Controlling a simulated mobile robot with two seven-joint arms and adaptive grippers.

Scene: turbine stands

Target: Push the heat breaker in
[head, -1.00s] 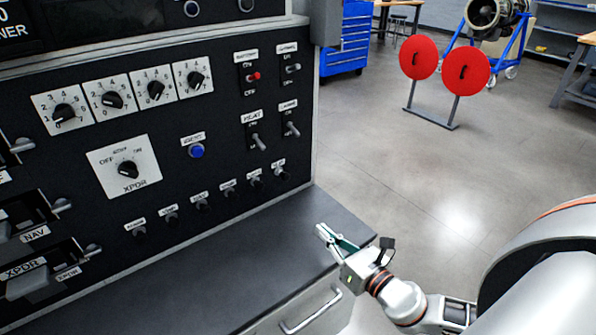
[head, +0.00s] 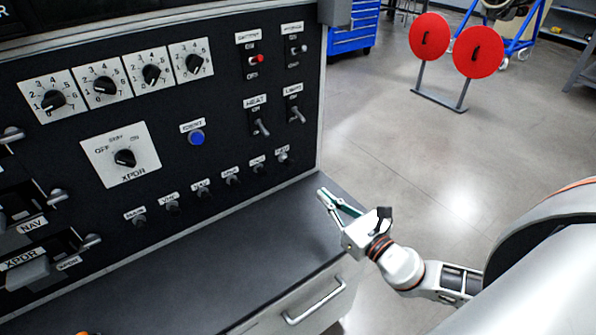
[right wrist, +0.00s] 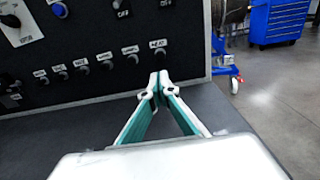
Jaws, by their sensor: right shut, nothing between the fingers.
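A row of small dark breaker knobs runs along the bottom of the black panel. The rightmost knob (head: 283,157) looks paler and seems to stand out further than the others. In the right wrist view its label seems to read HEAT, so I take this knob as the heat breaker (right wrist: 161,54); the lettering is small. My right gripper (head: 322,193) is shut and empty, above the grey ledge, to the right of and below that knob and apart from it. In the right wrist view the fingertips (right wrist: 159,76) meet just below the knob in the picture. My left gripper is out of view.
Above the row are a HEAT toggle switch (head: 261,127), a blue button (head: 197,138) and several rotary dials. The grey ledge (head: 230,245) below the panel is mostly clear. A drawer handle (head: 314,302) is at its front. Open floor lies to the right.

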